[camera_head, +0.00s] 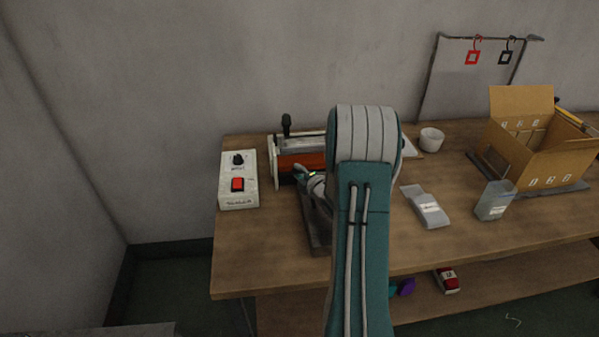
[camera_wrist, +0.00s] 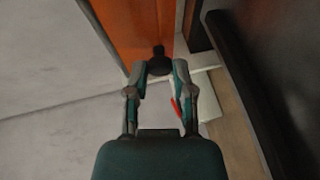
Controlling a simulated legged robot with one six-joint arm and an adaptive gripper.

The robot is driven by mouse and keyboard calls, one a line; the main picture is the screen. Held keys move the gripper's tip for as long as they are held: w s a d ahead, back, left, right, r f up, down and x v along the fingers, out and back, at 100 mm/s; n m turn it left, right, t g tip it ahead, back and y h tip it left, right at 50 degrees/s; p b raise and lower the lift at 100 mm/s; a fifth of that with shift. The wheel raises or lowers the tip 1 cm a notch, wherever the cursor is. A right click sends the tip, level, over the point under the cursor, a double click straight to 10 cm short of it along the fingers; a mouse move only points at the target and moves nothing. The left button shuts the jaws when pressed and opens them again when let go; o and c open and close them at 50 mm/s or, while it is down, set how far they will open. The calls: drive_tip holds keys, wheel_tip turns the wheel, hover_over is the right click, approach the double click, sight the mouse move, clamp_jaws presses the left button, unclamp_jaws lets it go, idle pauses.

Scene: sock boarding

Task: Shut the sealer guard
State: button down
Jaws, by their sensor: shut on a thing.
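The sealer (camera_head: 276,165) stands at the back left of the bench, partly hidden behind my arm. Its orange guard (camera_head: 302,161) shows along the front, and it also fills the top of the wrist view (camera_wrist: 138,25). I cannot tell the guard's exact angle. A dark knob (camera_wrist: 158,51) is at the guard's edge. My gripper (camera_wrist: 159,68) is shut on this knob, with one finger on each side. In the head view my gripper (camera_head: 303,175) is at the guard's left part, and my arm hides the right part.
A white control box (camera_head: 238,195) with a red switch and black dial stands left of the sealer. To the right are a grey packet (camera_head: 425,206), a clear container (camera_head: 494,201), a white cup (camera_head: 431,139) and an open cardboard box (camera_head: 540,165).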

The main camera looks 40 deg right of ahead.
drive_tip(key=shift+w+f+t, duration=0.2)
drive_tip(key=shift+f+t, duration=0.05)
drive_tip(key=shift+t, duration=0.15)
idle(0.3)
drive_tip(key=shift+c, duration=2.3)
unclamp_jaws()
drive_tip(key=shift+s, duration=0.1)
drive_tip(key=s, duration=0.4)
drive_tip(key=s+a, duration=0.1)
drive_tip(key=s, duration=0.2)
drive_tip(key=s+r, duration=0.1)
drive_tip(key=s, duration=0.3)
drive_tip(key=shift+s+a, duration=0.3)
drive_tip(key=shift+a, duration=0.1)
drive_tip(key=shift+w, duration=0.1)
